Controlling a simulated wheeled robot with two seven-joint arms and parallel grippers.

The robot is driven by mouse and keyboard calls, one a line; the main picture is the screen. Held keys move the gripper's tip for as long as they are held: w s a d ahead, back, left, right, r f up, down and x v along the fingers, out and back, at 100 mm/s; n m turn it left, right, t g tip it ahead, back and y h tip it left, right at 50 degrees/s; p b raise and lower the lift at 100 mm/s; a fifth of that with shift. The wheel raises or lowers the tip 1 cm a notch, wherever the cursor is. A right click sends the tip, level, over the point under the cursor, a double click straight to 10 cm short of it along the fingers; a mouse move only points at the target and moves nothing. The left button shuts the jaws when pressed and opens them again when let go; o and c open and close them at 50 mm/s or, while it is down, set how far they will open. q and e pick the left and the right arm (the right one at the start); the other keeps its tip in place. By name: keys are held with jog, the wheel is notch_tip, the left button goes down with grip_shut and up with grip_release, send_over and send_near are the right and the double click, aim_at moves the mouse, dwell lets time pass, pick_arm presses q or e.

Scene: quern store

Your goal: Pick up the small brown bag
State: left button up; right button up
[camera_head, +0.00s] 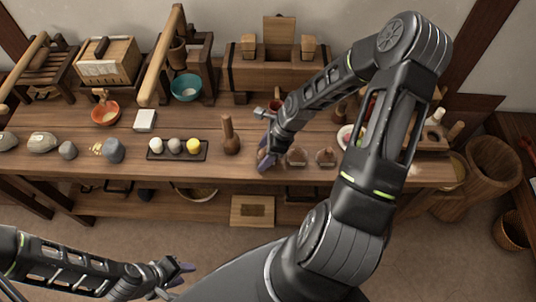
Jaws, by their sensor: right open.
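Small brown, bag-like objects stand in a row near the front edge of the wooden table. One brown bag (296,157) is just right of my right gripper, and another (326,157) is further right. A brown shape (262,155) shows partly behind the fingers of my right gripper (265,150); I cannot tell whether they touch it. My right gripper is open and points down at the table's front. My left gripper (178,275) is low at the left, in front of the table and away from the bags; its jaw opening is unclear.
A dark tray (177,150) holds several round stones. A teal bowl (186,88), an orange bowl (105,113) and a wooden chest (275,72) stand further back. My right arm hides part of the table's right side.

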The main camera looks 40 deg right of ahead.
aim_at(264, 151)
jog(key=shift+c, duration=0.5)
grip_shut()
dwell(0.3)
jog(key=shift+r, duration=0.15)
notch_tip(264, 151, up, 10)
jog(key=shift+f+b, duration=0.15)
jog(key=shift+b, duration=0.15)
dwell(0.6)
